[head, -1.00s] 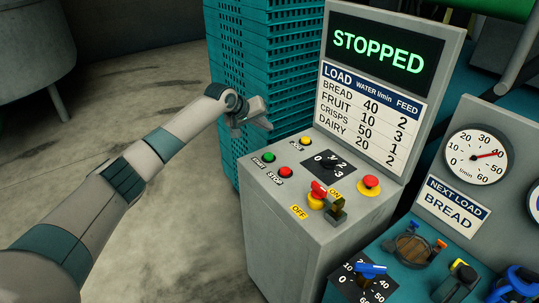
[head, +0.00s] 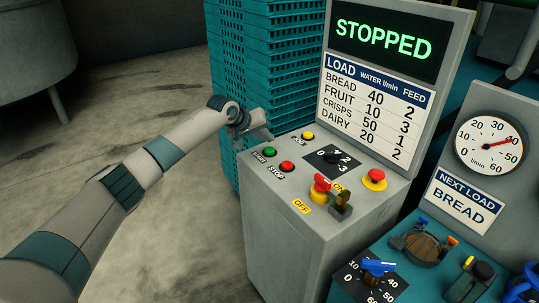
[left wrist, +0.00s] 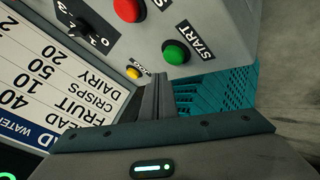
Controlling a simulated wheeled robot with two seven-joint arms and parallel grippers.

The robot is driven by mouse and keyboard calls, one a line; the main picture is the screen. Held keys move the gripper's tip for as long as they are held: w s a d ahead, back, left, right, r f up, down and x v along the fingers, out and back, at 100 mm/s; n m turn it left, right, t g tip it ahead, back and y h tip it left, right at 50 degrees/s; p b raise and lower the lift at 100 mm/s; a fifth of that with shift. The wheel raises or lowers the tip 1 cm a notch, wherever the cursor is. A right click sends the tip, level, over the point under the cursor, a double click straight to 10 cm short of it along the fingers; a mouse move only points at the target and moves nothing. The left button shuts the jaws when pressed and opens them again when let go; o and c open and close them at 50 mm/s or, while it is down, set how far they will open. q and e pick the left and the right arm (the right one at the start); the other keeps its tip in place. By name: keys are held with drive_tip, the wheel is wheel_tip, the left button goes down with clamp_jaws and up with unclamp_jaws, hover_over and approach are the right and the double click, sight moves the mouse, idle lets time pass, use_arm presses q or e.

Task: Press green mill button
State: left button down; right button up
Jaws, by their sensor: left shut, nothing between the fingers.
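The green button (head: 269,152), labelled START, is at the left edge of the grey console's sloped panel (head: 275,195). The red STOP button (head: 287,166) is beside it. In the left wrist view the green button (left wrist: 175,52) is near the fingertips, just beyond them. My left gripper (head: 264,134) is shut and empty, above the panel's far-left edge behind the green button. In the left wrist view its fingers (left wrist: 158,84) show apart from the button. The console screen (head: 383,43) reads STOPPED. My right gripper is out of view.
A yellow button (head: 308,135), a black selector dial (head: 332,158), a red-and-yellow emergency knob (head: 374,179) and a red lever (head: 322,183) share the panel. Stacked teal crates (head: 225,110) stand behind the console. A gauge (head: 488,146) is at the right.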

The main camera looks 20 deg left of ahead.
sight(267, 151)
use_arm(q)
drive_tip(key=shift+f, duration=0.65)
idle(1.4)
drive_tip(key=shift+f, duration=0.35)
drive_tip(key=shift+f, duration=0.65)
idle(1.4)
drive_tip(key=shift+r, duration=0.1)
drive_tip(key=shift+r+p, duration=0.85)
drive_tip(key=shift+p, duration=0.2)
wheel_tip(267, 151, up, 5)
drive_tip(key=p, duration=0.4)
drive_tip(key=shift+p, duration=0.3)
